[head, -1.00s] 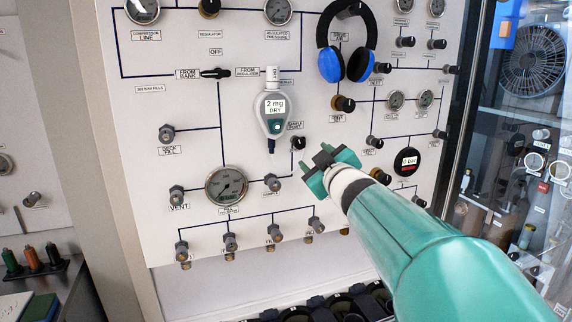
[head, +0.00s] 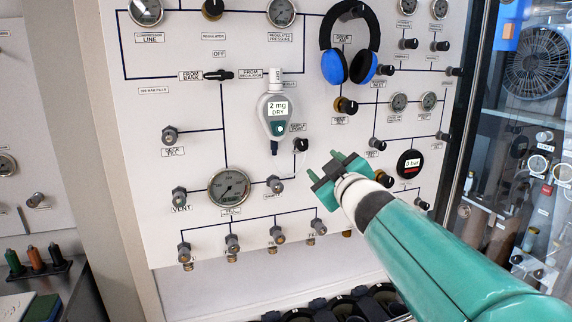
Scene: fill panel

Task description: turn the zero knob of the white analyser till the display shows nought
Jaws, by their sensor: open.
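The white analyser (head: 264,110) hangs on the upright panel, left of and above my gripper. It is a rounded, drop-shaped unit with a grey edge. Its display (head: 277,107) reads "2 mg DRY". A small dark green zero knob (head: 279,128) sits just below the display. My gripper (head: 326,166) is teal with a dark palm. It is open and empty, in front of the panel to the lower right of the analyser and apart from the knob. Nothing hides the knob or the display.
Blue headphones (head: 362,68) hang above my gripper. A black knob (head: 301,145) sits between the analyser and my gripper. A large gauge (head: 229,187) is lower left, and a round "3 bar" readout (head: 409,163) is to the right. Several valve knobs stick out of the panel.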

